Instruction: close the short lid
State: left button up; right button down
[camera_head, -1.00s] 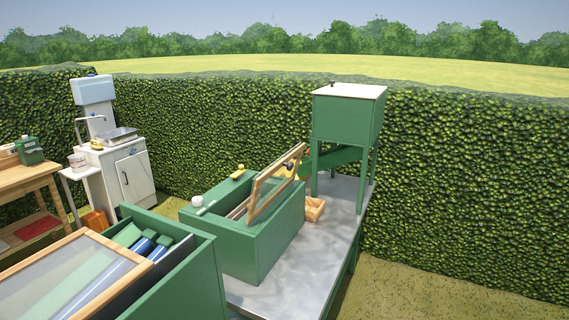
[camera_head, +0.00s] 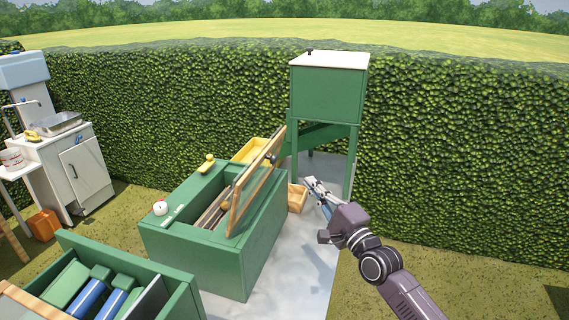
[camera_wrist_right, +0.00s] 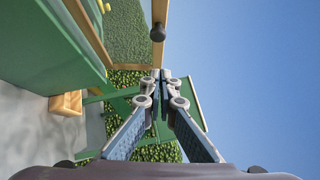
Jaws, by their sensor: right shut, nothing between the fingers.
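The short lid (camera_head: 243,207) is a wood-framed panel with a dark knob (camera_head: 269,157). It stands raised and tilted over the open green box (camera_head: 215,262) in the head view. In the right wrist view its frame and knob (camera_wrist_right: 158,33) show at the top, beyond my fingertips. My right gripper (camera_head: 309,182) is to the right of the lid, apart from it in the head view. Its fingertips also show together and empty in the right wrist view (camera_wrist_right: 160,75). My left gripper is in neither current view.
A green cabinet on legs (camera_head: 325,92) stands behind the gripper. A small wooden crate (camera_head: 297,199) and yellow tray (camera_head: 248,150) sit near the box. Another green box (camera_head: 172,282) is at front left.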

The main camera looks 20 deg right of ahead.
pick_arm(q)
jog(key=r+p, duration=0.3)
jog(key=shift+w+a+r, duration=0.1)
jog(key=shift+w+a, duration=0.15)
jog(key=shift+w, duration=0.15)
pick_arm(e)
jog(key=w+a+r, duration=0.2)
jog(key=w+a, duration=0.2)
jog(key=w, duration=0.4)
jog(key=shift+w+a, duration=0.35)
jog(key=shift+a, duration=0.05)
jog(key=shift+w, duration=0.1)
